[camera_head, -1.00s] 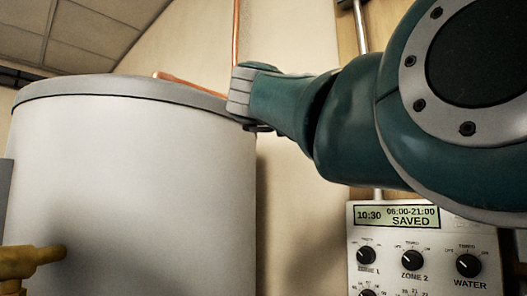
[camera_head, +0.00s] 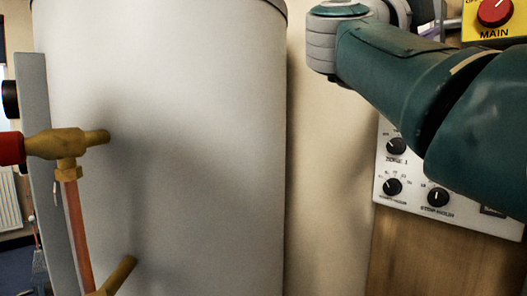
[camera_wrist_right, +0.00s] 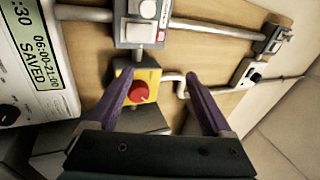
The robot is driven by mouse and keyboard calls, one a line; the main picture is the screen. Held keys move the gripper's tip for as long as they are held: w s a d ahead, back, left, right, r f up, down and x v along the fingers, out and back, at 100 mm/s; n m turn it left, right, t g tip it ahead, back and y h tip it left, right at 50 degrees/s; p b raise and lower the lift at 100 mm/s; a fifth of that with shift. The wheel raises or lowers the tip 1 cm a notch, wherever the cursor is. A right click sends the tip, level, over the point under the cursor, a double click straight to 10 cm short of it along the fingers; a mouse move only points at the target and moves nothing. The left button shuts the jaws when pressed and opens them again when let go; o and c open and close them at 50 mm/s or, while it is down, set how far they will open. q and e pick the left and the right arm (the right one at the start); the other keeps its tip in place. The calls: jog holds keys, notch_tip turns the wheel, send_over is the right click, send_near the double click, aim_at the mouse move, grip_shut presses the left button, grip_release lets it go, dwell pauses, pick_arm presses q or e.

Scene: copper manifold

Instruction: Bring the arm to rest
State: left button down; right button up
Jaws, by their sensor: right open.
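My right arm (camera_head: 400,60) comes in from the right in the head view, in front of the wall board. Its gripper cannot be made out there. In the right wrist view, my right gripper (camera_wrist_right: 160,76) is open, with its two purple fingers spread and nothing between them. The red knob (camera_wrist_right: 138,91) on its yellow plate shows beyond the left finger, apparently apart from it. The same red knob, marked MAIN, is at the head view's top right (camera_head: 494,11). My left gripper is not in view.
A white controller (camera_head: 408,190) is partly hidden behind my arm; its display reads SAVED in the wrist view (camera_wrist_right: 42,62). A large grey cylinder (camera_head: 180,150) fills the left. A brass valve (camera_head: 62,143) with a red handle stands before it. Switches (camera_wrist_right: 143,22) and pipes line the board.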

jog(key=s+a+f+n+t+y, duration=0.25)
jog(key=a+f+n+y, duration=0.35)
jog(key=f+n+y, duration=0.6)
jog(key=s+a+f+n+t+y, duration=0.1)
jog(key=a+f+n+t+y, duration=0.45)
jog(key=n+y, duration=0.7)
jog(key=s+a+f+n+g, duration=0.1)
jog(key=s+f+n+g, duration=0.55)
jog(key=f, duration=0.75)
jog(key=s+d+f+g+h, duration=0.2)
jog(key=s+d+f+g, duration=0.15)
jog(key=s, duration=0.45)
jog(key=s+d+f+g+h, duration=0.2)
jog(key=s+f+g, duration=0.25)
jog(key=s, duration=0.35)
jog(key=s+d+f+g+h, duration=0.2)
jog(key=s+f+g, duration=0.15)
jog(key=s, duration=0.55)
notch_tip(320, 180, up, 37)
jog(key=p, duration=3.7)
jog(key=shift+s+d+f+m, duration=0.15)
jog(key=shift+s+d+m, duration=0.1)
jog(key=shift+m, duration=0.15)
